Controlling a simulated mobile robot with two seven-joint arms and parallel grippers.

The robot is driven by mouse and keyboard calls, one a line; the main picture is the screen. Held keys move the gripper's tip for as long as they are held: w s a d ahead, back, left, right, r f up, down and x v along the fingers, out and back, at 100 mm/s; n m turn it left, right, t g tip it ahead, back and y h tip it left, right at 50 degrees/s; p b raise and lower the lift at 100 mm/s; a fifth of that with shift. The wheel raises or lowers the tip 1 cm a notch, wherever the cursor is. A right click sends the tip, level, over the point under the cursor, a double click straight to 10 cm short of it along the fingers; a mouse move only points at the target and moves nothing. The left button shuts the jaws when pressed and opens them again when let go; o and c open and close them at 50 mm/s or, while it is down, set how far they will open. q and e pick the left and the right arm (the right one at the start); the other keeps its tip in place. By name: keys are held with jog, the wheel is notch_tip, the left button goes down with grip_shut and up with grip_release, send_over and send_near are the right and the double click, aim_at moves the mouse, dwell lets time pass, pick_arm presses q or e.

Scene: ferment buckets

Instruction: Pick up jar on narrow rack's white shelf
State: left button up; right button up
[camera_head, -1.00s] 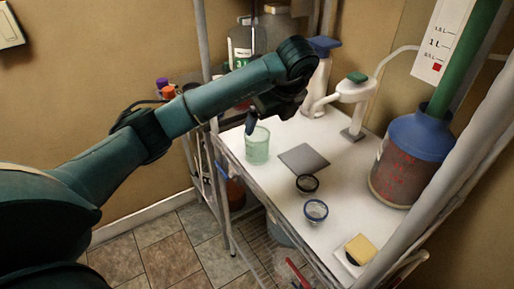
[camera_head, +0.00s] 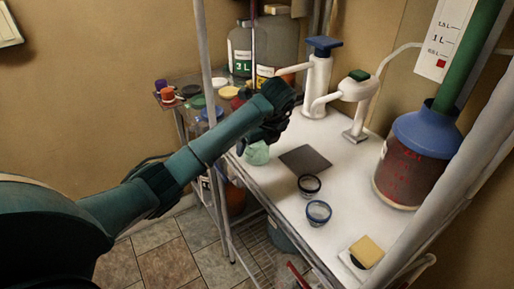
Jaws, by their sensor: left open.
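A translucent pale green jar (camera_head: 257,154) stands on the white shelf (camera_head: 290,196) of the narrow rack, near its left edge. My left gripper (camera_head: 262,136) is open right at the jar, over its upper part. The gripper and wrist hide the jar's rim, so I cannot tell whether the fingers are around it or only above it. Two small dark-rimmed cups, one (camera_head: 309,184) behind the other (camera_head: 318,211), stand farther right on the shelf. My right gripper is not in view.
A dark flat plate (camera_head: 305,159) lies right of the jar. White pump dispensers (camera_head: 318,85) stand behind. A blue-topped red container (camera_head: 412,160) and a yellow sponge (camera_head: 366,251) are at the right. Rack posts (camera_head: 212,120) border the shelf. Another rack with lidded containers (camera_head: 240,50) stands behind.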

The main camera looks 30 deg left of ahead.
pick_arm(q)
jog(key=c, duration=1.2)
jog(key=shift+r, duration=0.1)
